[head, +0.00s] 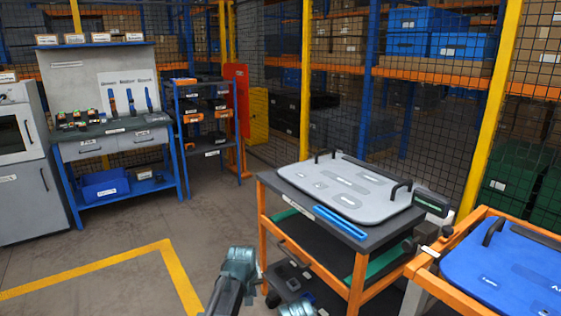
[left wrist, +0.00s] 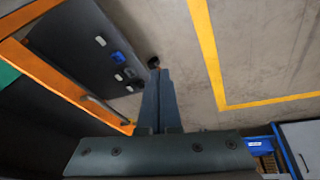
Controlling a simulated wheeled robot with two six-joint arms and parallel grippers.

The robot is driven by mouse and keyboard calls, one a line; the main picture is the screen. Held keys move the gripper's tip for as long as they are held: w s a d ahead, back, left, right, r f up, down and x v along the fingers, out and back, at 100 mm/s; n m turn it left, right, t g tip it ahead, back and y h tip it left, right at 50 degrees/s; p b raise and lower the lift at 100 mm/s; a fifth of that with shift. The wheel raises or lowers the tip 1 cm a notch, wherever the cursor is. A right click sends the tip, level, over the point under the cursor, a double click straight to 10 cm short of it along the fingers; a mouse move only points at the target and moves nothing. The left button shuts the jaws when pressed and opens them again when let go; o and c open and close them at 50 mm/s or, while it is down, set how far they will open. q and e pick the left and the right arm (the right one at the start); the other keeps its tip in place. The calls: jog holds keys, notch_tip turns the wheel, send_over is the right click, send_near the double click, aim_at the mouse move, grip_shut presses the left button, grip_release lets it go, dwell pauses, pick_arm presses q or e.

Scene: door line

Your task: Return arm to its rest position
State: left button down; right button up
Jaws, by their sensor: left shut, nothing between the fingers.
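My left gripper (head: 238,268) is low in the head view, over the floor just left of the orange-framed cart. In the left wrist view its two fingers (left wrist: 155,75) are together, shut, with nothing between them. It is apart from the cart and touches nothing that I can see. My right gripper cannot be made out in either view.
An orange-framed cart (head: 262,229) holds a grey panel with black handles (head: 345,187) and a blue bar (head: 340,221). A blue panel (head: 510,270) lies at the right. A workbench (head: 120,133) stands back left. The floor (head: 120,235) left of the cart is clear.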

pick_arm(q)
jog(key=s+a+m+g, duration=0.1)
jog(key=s+a, duration=0.2)
jog(key=s, duration=0.4)
jog(key=s+a+f+m+g, duration=0.1)
jog(key=s+a, duration=0.2)
jog(key=s, duration=0.3)
jog(key=s+a+m+g, duration=0.1)
jog(key=s+a, duration=0.2)
jog(key=s, duration=0.4)
jog(key=s+d+m+g+y, duration=0.1)
jog(key=s+d+m, duration=0.15)
jog(key=d, duration=0.35)
jog(key=s+d+m+y, duration=0.1)
jog(key=s+d, duration=0.2)
jog(key=d, duration=0.2)
notch_tip(320, 180, up, 14)
jog(key=p, duration=1.4)
jog(key=shift+d, duration=0.2)
jog(key=shift+s, duration=0.1)
